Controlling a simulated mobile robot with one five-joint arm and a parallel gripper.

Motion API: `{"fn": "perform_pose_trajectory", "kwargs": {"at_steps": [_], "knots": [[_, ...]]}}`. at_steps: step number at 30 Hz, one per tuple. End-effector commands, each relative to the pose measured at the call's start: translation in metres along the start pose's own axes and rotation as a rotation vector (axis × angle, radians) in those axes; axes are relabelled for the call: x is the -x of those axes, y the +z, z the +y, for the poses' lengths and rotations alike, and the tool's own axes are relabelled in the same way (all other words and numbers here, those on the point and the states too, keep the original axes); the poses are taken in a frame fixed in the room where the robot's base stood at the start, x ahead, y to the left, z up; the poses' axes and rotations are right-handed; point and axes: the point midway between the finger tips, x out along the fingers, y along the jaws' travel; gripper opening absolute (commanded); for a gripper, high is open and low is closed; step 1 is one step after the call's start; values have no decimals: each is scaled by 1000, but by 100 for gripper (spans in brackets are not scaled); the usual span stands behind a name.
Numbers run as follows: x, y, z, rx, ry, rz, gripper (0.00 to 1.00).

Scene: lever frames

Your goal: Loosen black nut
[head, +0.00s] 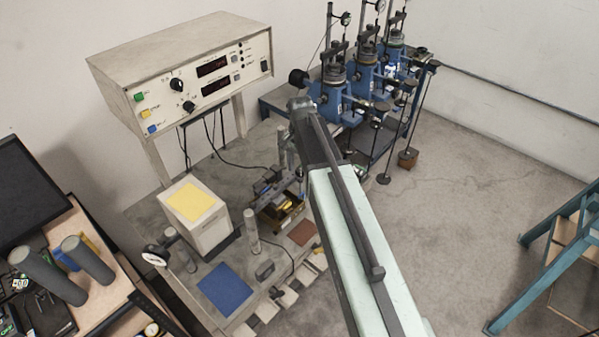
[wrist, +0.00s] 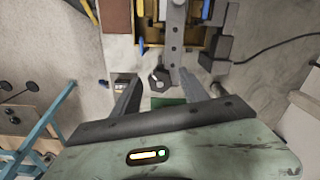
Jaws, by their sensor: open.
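In the wrist view, a dark grey nut-like piece (wrist: 158,84) with an angular outline shows near the lower end of a grey metal bar (wrist: 174,38). My gripper (wrist: 160,76) is open, with one finger to the left of this piece and one to the right. Gaps show on both sides, and nothing is held. I cannot tell how far the fingertips are from the piece in depth. In the head view my arm covers the middle of the scene, and I cannot make out the nut or the fingertips there.
The test bench (head: 150,217) carries a control console (head: 185,75), a white box with a yellow top (head: 205,228), a blue pad (head: 225,289) and a small apparatus (head: 277,205). Several blue machines (head: 330,100) stand behind. A blue-green frame (head: 535,275) is at right. Open floor (head: 470,190) lies between.

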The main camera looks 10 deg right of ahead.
Motion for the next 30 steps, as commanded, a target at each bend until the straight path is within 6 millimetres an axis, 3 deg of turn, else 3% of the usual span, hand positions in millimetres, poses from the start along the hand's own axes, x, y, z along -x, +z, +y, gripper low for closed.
{"fn": "perform_pose_trajectory", "kwargs": {"at_steps": [3,8,9,20,30], "knots": [[1,0,0,0,0,0,49],[2,0,0,1,0,0,4],[2,0,0,1,0,0,0],[1,1,-1,53,0,0,0],[1,1,0,300,0,1,0]]}}
